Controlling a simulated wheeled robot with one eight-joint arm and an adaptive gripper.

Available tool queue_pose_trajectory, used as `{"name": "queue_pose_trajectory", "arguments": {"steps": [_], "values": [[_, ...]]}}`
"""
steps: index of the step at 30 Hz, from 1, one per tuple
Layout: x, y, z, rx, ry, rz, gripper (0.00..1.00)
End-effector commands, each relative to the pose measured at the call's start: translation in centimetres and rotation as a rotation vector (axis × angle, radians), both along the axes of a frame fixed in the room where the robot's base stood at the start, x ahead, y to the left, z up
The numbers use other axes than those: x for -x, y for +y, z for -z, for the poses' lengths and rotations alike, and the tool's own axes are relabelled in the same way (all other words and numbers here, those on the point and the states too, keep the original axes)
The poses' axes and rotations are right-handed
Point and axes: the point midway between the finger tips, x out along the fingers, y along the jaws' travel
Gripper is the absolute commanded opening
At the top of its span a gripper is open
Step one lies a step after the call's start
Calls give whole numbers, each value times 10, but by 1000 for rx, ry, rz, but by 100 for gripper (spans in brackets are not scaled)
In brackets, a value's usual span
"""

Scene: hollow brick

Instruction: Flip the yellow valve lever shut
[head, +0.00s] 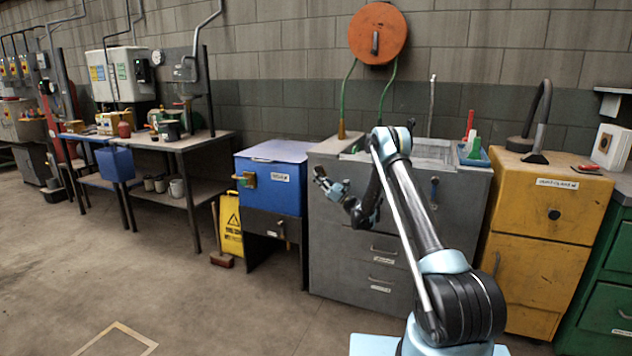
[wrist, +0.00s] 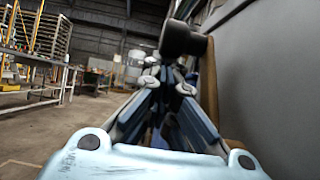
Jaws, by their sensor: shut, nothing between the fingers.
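A small yellow-brass valve fitting (head: 249,179) sits on the front of the blue box (head: 272,192), near its left edge. I cannot make out a lever's exact angle at this size. My gripper (head: 321,175) is to the right of the box, in front of the grey cabinet, its fingers pointing left. In the wrist view my gripper's fingers (wrist: 165,75) are closed together and hold nothing. Just beyond them are a dark round knob (wrist: 185,38) and a brownish upright strip (wrist: 208,95). I cannot tell whether the fingers touch these.
The grey cabinet (head: 335,255) stands behind my arm, with a yellow cabinet (head: 540,225) to its right. A yellow floor sign (head: 231,235) and a brush (head: 219,258) stand left of the blue box. A workbench (head: 178,140) is farther left.

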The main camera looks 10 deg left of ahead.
Motion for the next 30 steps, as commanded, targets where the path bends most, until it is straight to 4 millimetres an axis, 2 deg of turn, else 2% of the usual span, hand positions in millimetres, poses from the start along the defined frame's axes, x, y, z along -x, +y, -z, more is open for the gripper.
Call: {"name": "queue_pose_trajectory", "arguments": {"steps": [6,11,17,24,30], "values": [[-5,-4,0,-3,2,10,0],[-6,1,11,-2,3,10,0],[-7,15,41,1,4,5,0],[0,0,85,1,3,1,0],[3,-12,114,1,2,0,0]]}}
